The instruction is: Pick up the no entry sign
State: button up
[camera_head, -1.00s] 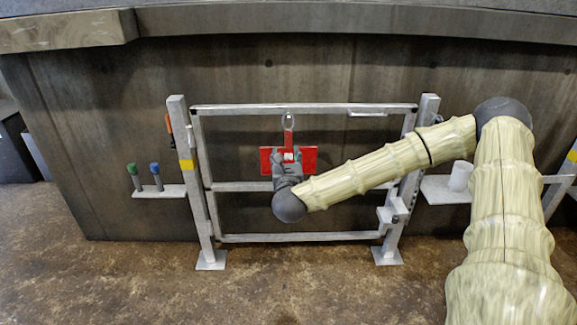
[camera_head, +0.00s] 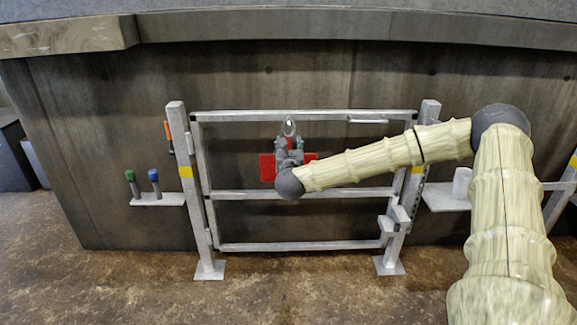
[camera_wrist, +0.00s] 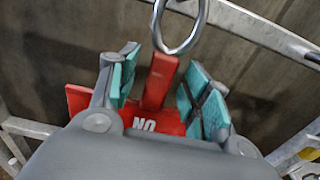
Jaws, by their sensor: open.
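The red no entry sign (camera_head: 267,168) hangs at the upper rail of a grey metal gate, below a metal ring (camera_head: 289,127). In the wrist view the sign (camera_wrist: 84,99) shows the white letters "NO", and its red upright strap (camera_wrist: 158,82) rises to the ring (camera_wrist: 180,28). My gripper (camera_head: 289,146) is in front of the sign and hides its middle. In the wrist view my gripper (camera_wrist: 157,88) is open, with one teal-padded finger on each side of the strap. A gap shows between the strap and the pads.
The gate's upper rail (camera_head: 240,116) and middle rail (camera_head: 235,195) run above and below the sign. Green and blue handled items stand on a small shelf (camera_head: 145,200) at left. A white cylinder (camera_head: 461,182) stands on the right shelf. A dark wall is behind.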

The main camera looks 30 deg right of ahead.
jog(key=shift+w+d, duration=0.3)
jog(key=shift+w, duration=0.3)
jog(key=shift+c, duration=0.2)
grip_shut()
